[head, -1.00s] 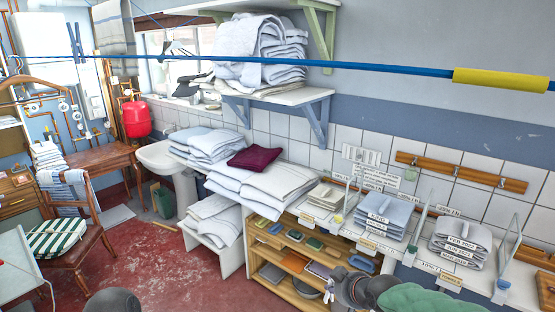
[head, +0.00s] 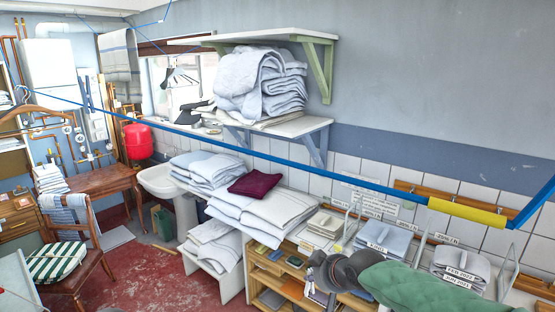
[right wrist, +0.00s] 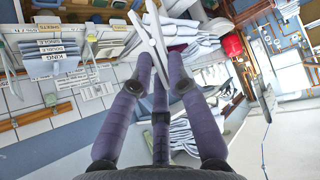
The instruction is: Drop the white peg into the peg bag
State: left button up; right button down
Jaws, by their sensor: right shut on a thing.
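The white peg (right wrist: 148,38) shows in the right wrist view as long white prongs between my purple-grey fingers. My right gripper (right wrist: 157,72) is shut on it. In the head view my right gripper (head: 318,268) is at the lower middle, in front of the shelving; the peg cannot be made out clearly there. I cannot make out the peg bag in either view. My left gripper is not in view.
A blue line (head: 250,150) with a yellow sleeve (head: 466,213) crosses the head view above my right gripper. Folded linen (head: 262,85) fills a wall shelf. Red floor (head: 165,285) is clear at lower left.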

jog(key=a+r+n+y+p, duration=0.1)
jog(key=a+r+p, duration=0.3)
jog(key=r, duration=0.6)
jog(key=a+r+n+p, duration=0.1)
jog(key=a+r+p, duration=0.3)
jog(key=r, duration=0.5)
jog(key=s+d+f+m+b, duration=0.1)
jog(key=d+f+b, duration=0.4)
jog(key=f, duration=0.9)
jog(key=s+d+f+m+h+b, duration=0.1)
jog(key=d+f+b, duration=0.5)
jog(key=f, duration=0.8)
jog(key=s+d+f+m+h+b, duration=0.1)
jog(key=s+d+f+b, duration=0.2)
jog(key=f, duration=1.2)
jog(key=d+b, duration=0.2)
jog(key=b, duration=0.3)
jog(key=shift+d, duration=0.3)
